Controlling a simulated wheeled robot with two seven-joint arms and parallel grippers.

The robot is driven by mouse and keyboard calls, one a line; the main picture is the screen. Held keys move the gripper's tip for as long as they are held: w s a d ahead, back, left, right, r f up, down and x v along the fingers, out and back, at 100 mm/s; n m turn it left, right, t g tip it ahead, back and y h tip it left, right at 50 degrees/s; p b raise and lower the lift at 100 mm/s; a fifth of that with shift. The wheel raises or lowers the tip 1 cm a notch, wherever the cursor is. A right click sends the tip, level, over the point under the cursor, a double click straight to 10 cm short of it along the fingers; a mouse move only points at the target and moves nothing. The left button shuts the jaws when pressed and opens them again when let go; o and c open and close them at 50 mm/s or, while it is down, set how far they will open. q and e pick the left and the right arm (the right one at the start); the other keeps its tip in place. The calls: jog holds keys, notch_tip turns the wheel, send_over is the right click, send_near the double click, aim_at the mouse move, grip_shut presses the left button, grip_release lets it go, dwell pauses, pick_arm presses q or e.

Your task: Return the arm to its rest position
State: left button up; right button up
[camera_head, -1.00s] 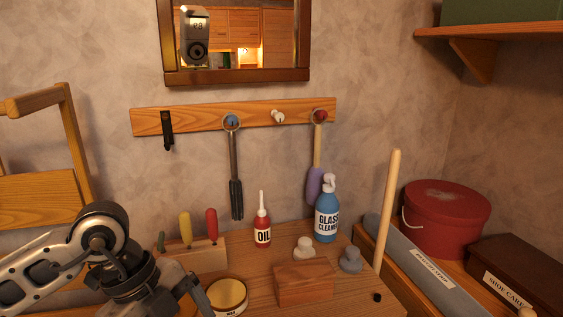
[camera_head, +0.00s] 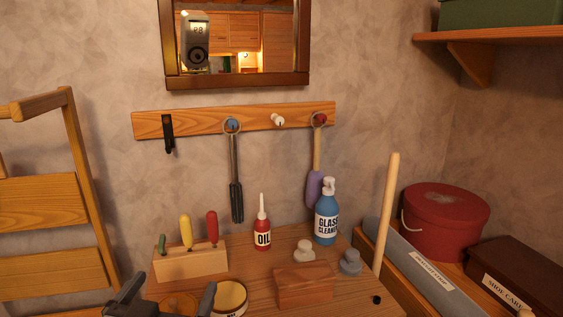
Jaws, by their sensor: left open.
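My left gripper (camera_head: 165,305) shows at the bottom edge, left of centre. Its two dark fingers stand apart with nothing visible between them, so it is open. It is in front of the wooden block (camera_head: 190,264) that holds several coloured handles, and to the left of the round tin (camera_head: 229,298). The rest of my left arm is below the picture. My right gripper is not in view.
On the bench stand a red oil bottle (camera_head: 262,228), a blue glass cleaner bottle (camera_head: 327,215) and a wooden block (camera_head: 304,286). A wooden pole (camera_head: 387,215) rises at the right. A folding wooden ladder (camera_head: 52,195) is at the left. A peg rail (camera_head: 200,121) holds tools.

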pick_arm(q)
jog(key=s+a+f+g+y, duration=0.1)
jog(key=s+a+f+g, duration=0.2)
jog(key=s+f+g, duration=1.45)
jog(key=w+d+f+t+h, duration=0.1)
jog(key=d+f+t, duration=0.1)
jog(key=f+t, duration=0.3)
jog(key=w+d+f+m+t+h, duration=0.1)
jog(key=w+d+f+t, duration=0.1)
jog(key=f+t, duration=0.3)
jog(key=shift+d+f+h, duration=0.25)
jog(key=shift+d+h, duration=0.05)
jog(key=shift+d, duration=0.15)
